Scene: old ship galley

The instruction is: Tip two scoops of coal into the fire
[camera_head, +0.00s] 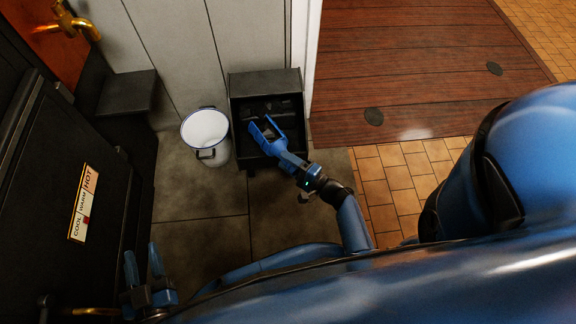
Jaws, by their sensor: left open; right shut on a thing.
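A black open-topped coal box (238,84) stands against the pale panelled wall, with dark lumps that look like coal inside. My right gripper (266,128) reaches down over the box's front part. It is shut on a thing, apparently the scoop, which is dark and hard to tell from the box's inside. Whether coal lies in the scoop cannot be told. My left gripper (143,262) is open and empty at the lower left, beside the black stove (50,185). The stove front carries a COOL, WARM, HOT plate (84,203). No fire shows.
A white bucket (205,128) with a dark rim and handle stands just left of the coal box. A black ledge (126,93) juts out near the stove. A brass handle (82,24) shows at the top left. Grey floor tiles (200,205) between stove and box are clear.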

